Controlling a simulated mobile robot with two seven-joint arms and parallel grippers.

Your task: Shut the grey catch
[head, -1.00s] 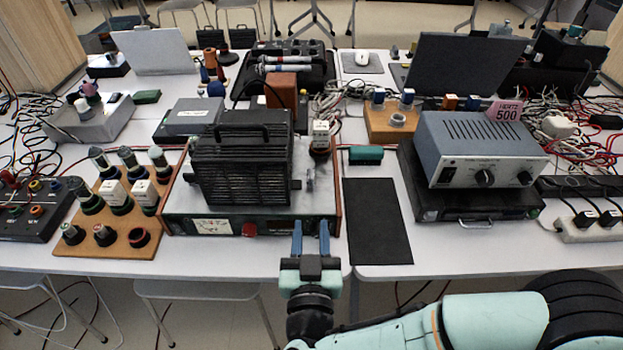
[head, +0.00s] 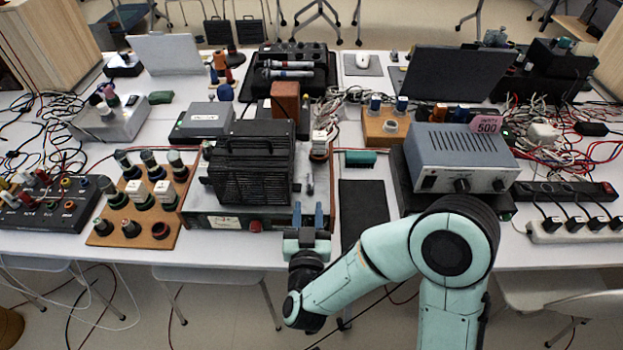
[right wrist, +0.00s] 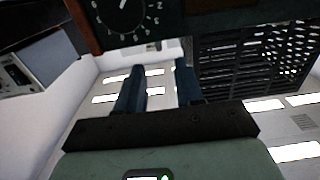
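A small upright grey piece (head: 309,185), which may be the grey catch, stands at the right end of the instrument with the black grille box (head: 252,165). It is too small to tell whether it is open or shut. My right gripper (head: 308,212) is open and empty at the instrument's front right corner, just in front of this piece in the head view. I cannot tell whether they touch. The right wrist view shows the two blue fingers (right wrist: 158,88) apart, with nothing between them and no clear catch. My left gripper is not in view.
A numbered dial (right wrist: 125,15) is close above the fingers in the wrist view. A black mat (head: 363,215) lies to the right, with a blue-grey power unit (head: 462,158) beyond it. Cables (head: 560,165) clutter the right.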

